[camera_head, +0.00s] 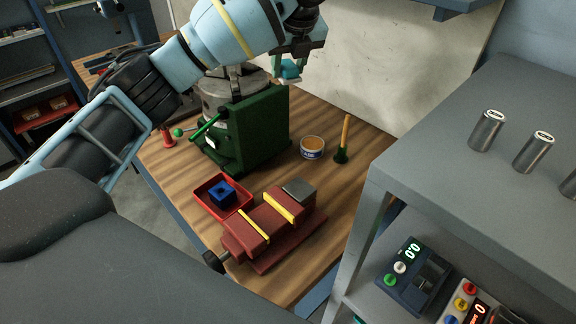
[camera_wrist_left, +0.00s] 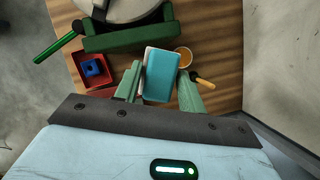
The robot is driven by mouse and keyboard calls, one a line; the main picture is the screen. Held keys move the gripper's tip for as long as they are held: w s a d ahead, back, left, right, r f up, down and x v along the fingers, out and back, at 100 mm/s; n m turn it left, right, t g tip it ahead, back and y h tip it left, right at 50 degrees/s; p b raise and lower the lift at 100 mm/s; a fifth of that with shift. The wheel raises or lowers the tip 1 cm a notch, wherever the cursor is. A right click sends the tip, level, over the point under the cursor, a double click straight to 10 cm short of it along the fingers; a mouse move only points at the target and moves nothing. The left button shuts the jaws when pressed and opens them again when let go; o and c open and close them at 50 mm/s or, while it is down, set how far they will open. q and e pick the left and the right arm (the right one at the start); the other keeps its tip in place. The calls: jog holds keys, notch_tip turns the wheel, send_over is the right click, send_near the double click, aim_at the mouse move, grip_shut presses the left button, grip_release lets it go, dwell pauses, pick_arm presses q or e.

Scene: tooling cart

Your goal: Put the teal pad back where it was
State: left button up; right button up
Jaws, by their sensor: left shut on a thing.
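The teal pad (camera_head: 290,71) is in my left gripper (camera_head: 292,60), held in the air in front of the green machine's top right. In the left wrist view the teal pad (camera_wrist_left: 161,74) sits between the two green fingers of my left gripper (camera_wrist_left: 158,86), which is shut on it. The pad hides part of what lies below it. My right gripper is not in view.
On the wooden bench (camera_head: 331,195) stand a green machine (camera_head: 262,130) with a lever, a red tray (camera_head: 207,207) with a blue block (camera_head: 222,193), a red vise (camera_head: 285,240), a tin (camera_head: 312,148) and a yellow-handled brush (camera_head: 345,135). A grey shelf (camera_head: 440,160) stands right.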

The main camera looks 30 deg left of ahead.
pick_arm(q)
send_over(287, 166)
jog(key=s+d, duration=0.1)
notch_tip(287, 166, down, 22)
jog(key=shift+r+b, duration=0.1)
jog(key=shift+b, duration=0.2)
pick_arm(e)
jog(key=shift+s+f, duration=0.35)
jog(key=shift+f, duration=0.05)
pick_arm(q)
jog(key=shift+f, duration=2.8)
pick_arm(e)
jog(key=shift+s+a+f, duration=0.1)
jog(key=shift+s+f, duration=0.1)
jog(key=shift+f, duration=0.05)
pick_arm(q)
jog(key=shift+f, duration=0.15)
jog(key=o, duration=0.9)
jog(key=shift+o, duration=0.2)
jog(key=p+v, duration=0.1)
jog(key=v, duration=1.1)
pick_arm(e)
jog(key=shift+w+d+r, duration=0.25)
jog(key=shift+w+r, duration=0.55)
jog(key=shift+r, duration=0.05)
